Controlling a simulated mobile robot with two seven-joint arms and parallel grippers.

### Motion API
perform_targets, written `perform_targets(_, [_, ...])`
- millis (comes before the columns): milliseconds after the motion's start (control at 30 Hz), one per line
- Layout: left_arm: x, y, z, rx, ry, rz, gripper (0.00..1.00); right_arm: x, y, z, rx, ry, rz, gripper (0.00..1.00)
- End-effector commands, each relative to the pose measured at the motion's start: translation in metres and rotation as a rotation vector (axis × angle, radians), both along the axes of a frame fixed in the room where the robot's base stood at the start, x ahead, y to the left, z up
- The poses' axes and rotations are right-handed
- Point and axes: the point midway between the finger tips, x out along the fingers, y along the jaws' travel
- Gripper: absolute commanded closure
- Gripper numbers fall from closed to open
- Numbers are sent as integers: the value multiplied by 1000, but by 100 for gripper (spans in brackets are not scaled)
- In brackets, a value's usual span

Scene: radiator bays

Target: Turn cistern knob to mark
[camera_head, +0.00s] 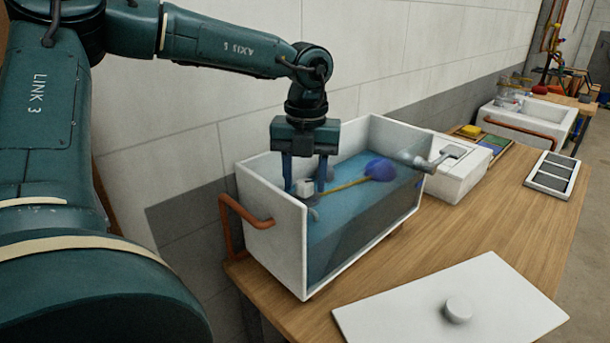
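The open white cistern (291,237) stands on the wooden bench and holds blue water. Inside it, a blue float ball (380,169) sits on a yellow rod (347,185). At the rod's left end is a small white knob-like piece (305,187) on the valve. My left gripper (305,184) points down into the cistern from above. Its two fingers stand apart, one on each side of the white piece, and gaps seem to show beside it. Contact is hard to judge, and no mark can be made out. My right gripper is out of view.
A white lid with a round knob (458,309) lies on the bench (520,220) at the front. A copper pipe (240,211) curves by the cistern's left. A white box (461,180), a slatted panel (553,175) and a sink (527,120) stand to the right. The wall is close behind.

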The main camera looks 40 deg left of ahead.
Motion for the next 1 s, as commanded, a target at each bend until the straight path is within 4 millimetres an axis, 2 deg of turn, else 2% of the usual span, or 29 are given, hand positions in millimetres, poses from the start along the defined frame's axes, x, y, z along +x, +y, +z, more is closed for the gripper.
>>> perform_targets(67, [0, 0, 0, 0, 0, 0, 64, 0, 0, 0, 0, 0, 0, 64])
perform_targets(433, [0, 0, 1, 1, -1, 0, 94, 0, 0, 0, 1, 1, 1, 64])
perform_targets(767, [0, 0, 0, 1, 0, -51, 94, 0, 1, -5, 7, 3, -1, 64])
perform_targets(1000, [0, 0, -1, 2, 0, -203, 94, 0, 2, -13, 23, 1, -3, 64])
